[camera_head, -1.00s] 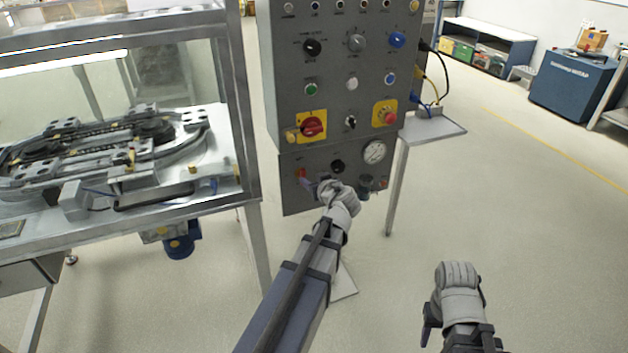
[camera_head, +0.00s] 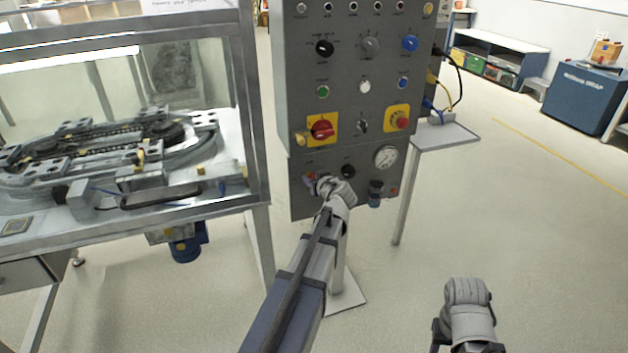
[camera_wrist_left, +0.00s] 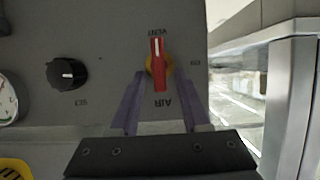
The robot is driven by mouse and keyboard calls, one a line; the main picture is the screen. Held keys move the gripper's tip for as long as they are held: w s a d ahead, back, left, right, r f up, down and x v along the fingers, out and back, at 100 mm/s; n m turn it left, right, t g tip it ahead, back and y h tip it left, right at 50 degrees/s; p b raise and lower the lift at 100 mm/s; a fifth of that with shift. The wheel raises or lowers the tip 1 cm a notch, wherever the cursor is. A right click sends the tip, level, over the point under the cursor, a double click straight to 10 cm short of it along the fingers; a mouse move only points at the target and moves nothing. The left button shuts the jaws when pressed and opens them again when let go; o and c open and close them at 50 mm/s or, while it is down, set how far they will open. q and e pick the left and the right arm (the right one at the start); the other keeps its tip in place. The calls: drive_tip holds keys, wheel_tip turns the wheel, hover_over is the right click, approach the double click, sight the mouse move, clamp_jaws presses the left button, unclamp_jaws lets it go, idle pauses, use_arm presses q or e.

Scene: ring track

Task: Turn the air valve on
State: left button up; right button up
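The air valve shows in the left wrist view as a red lever (camera_wrist_left: 157,65) on a yellow hub, on the grey panel. This view is upside down; the lever stands upright in it, between the labels VENT above and AIR below. My left gripper (camera_wrist_left: 161,85) is open, its two purple fingers either side of the hub and lower lever. I cannot tell whether they touch it. In the head view the red valve (camera_head: 310,176) is partly hidden by my left gripper (camera_head: 319,183). My right gripper (camera_head: 466,300) hangs at lower right, fingers mostly hidden.
The grey control panel (camera_head: 352,115) has knobs, buttons and a red rotary switch (camera_head: 321,130) above the valve. A black knob (camera_wrist_left: 67,73) and a pressure gauge (camera_head: 386,157) are beside it. A framed machine stand (camera_head: 255,100) is close on the left.

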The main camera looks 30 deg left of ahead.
use_arm(q)
clamp_jaws()
idle(0.5)
drive_tip(key=shift+w+d+f+m+g+y+b, duration=0.25)
drive_tip(key=shift+f+m+g+y+b, duration=0.25)
drive_tip(key=shift+m+y+b, duration=1.1)
drive_tip(key=shift+w+d+f+m+g+y+b, duration=0.3)
drive_tip(key=shift+m+g+y+b, duration=0.3)
drive_tip(key=shift+m+b, duration=1.85)
drive_tip(key=shift+w+d+f+m+g+y+b, duration=0.2)
drive_tip(key=shift+f+m+g+y+b, duration=0.25)
drive_tip(key=shift+m+y+b, duration=1.55)
drive_tip(key=shift+m+h+p, duration=0.65)
drive_tip(key=shift+m+h, duration=0.15)
drive_tip(key=shift+m, duration=0.05)
drive_tip(key=shift+o, duration=0.5)
unclamp_jaws()
drive_tip(key=shift+r, duration=0.1)
drive_tip(key=v, duration=0.7)
drive_tip(key=shift+d, duration=0.4)
